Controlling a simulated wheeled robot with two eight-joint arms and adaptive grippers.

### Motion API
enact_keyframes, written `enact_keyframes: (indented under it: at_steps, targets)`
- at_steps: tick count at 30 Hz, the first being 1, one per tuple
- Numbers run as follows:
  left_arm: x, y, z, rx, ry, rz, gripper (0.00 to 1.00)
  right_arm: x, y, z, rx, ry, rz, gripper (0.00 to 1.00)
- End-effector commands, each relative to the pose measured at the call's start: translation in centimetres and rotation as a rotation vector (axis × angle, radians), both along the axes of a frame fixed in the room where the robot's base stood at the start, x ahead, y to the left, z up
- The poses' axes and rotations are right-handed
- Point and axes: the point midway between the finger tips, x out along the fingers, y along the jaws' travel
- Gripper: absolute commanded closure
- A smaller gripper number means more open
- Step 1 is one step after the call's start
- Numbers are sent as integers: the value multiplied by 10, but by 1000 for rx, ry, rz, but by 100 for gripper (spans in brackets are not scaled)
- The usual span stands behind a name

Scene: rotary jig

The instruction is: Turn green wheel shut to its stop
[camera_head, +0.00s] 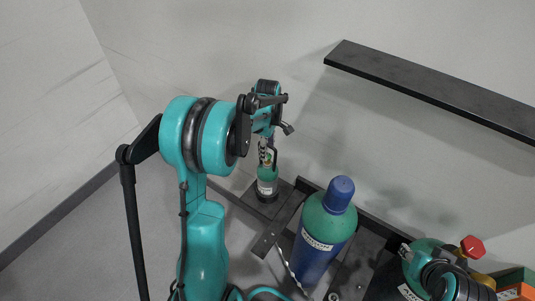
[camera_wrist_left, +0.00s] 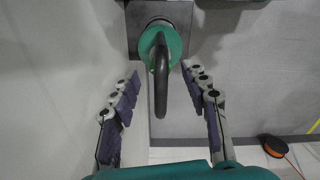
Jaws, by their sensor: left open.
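My left gripper (camera_head: 266,150) is just above the bottle. In the left wrist view, its fingers (camera_wrist_left: 161,82) are apart, one on each side of the handle, with no visible contact. My right gripper cannot be made out.
A large blue cylinder (camera_head: 316,245) with a green shoulder and blue cap stands right of the bottle. At the lower right is a red knob (camera_head: 472,246) beside a green-topped cylinder (camera_head: 421,252). A dark shelf (camera_head: 430,88) juts from the wall above.

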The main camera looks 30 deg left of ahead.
Motion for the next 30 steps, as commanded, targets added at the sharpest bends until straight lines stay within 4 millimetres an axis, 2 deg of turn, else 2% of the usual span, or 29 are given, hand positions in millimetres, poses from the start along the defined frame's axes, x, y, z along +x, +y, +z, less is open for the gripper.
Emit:
enact_keyframes:
  at_steps: [1,6,14,15,20,26,30]
  targets:
    - [0,0,-9,0,0,-1,54,0,0,-4,0,0,0,60]
    - [0,0,-22,0,-1,-1,54,0,0,-7,0,0,0,60]
    - [0,0,-23,0,-1,-2,54,0,0,-7,0,0,0,60]
    - [0,0,-23,0,-1,-2,57,0,0,-7,0,0,0,60]
    - [0,0,-23,0,-1,-2,99,0,0,-7,0,0,0,60]
    - [0,0,-23,0,-1,-20,100,0,0,-7,0,0,0,60]
    - [0,0,-23,0,-1,-135,100,0,0,-7,0,0,0,60]
